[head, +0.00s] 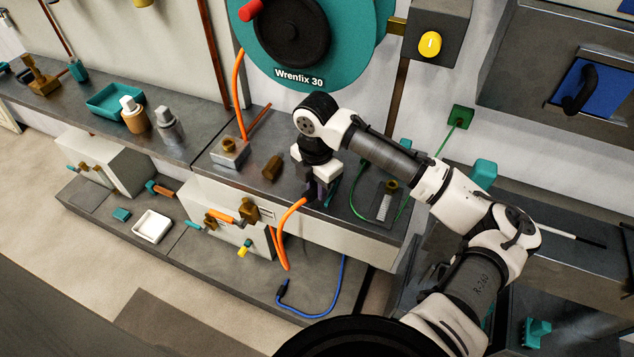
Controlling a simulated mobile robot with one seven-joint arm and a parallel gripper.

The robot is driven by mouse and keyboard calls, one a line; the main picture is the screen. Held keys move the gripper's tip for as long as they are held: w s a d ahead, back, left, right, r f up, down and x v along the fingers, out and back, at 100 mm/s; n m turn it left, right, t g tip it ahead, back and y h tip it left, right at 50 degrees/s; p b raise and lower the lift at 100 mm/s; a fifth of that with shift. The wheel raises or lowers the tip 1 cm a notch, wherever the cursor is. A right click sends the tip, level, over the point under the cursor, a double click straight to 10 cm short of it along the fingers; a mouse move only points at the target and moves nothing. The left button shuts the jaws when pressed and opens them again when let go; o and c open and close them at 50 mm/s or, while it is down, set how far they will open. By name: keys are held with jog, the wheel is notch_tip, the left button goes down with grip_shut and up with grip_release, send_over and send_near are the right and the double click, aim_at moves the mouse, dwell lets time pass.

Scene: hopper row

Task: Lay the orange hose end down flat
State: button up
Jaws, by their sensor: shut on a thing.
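My gripper (317,190) is over the front edge of the grey bench, pointing down, and my wrist hides part of it. It is shut on the orange hose end. The orange hose (284,222) hangs from the gripper in a loop in front of the bench's pale front face. The loop's low point is above the lower shelf, and its other side runs up toward the fittings there. The hose end itself is mostly hidden between the fingers, so its exact tilt cannot be told.
A brown fitting (271,168) lies left of my gripper. A green hose (357,200) is at right. A blue hose (335,295) lies on the lower shelf.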

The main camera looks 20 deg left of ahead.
jog(key=shift+w+f+p, duration=0.2)
jog(key=shift+f+p, duration=0.1)
jog(key=shift+f, duration=0.05)
jog(key=shift+f, duration=0.15)
